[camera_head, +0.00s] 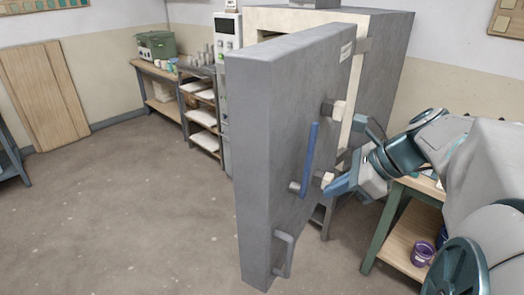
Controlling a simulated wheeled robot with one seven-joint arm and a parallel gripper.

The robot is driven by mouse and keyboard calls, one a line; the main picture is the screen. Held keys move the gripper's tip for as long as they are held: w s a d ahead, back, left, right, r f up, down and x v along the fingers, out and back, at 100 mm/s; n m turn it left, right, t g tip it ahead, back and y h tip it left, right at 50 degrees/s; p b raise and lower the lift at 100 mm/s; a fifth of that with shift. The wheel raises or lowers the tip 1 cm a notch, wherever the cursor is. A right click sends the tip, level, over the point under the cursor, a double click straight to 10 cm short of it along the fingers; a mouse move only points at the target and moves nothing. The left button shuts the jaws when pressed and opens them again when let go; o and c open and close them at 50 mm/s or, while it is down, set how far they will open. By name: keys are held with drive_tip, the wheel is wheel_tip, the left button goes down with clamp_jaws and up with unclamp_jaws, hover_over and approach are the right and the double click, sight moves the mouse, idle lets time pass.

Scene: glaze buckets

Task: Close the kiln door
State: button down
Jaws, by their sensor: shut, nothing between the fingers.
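The kiln door (275,130) is a thick grey slab standing wide open, swung out from the kiln (390,75) toward me. A blue bar handle (310,158) is on the door's right-hand face, and a grey handle (286,254) is lower down. My gripper (330,188) is shut and empty. In the picture it is just right of the blue handle's lower end, near the door's face. I cannot tell whether it touches the door. The kiln's opening is mostly hidden behind the door.
A green-legged table (394,222) with a purple bucket (422,253) stands at the right, beneath my arm. A rack of white sacks (203,118) and a bench (160,92) stand behind the door at left. The floor (130,220) left of the door is clear.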

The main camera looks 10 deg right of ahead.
drive_tip(key=d+r+m, duration=0.2)
approach(279, 192)
wheel_tip(279, 192, down, 5)
drive_tip(key=w+a, duration=0.2)
drive_tip(key=shift+w+a+t, duration=0.15)
drive_tip(key=shift+a+t, duration=0.2)
drive_tip(key=shift+t, duration=0.05)
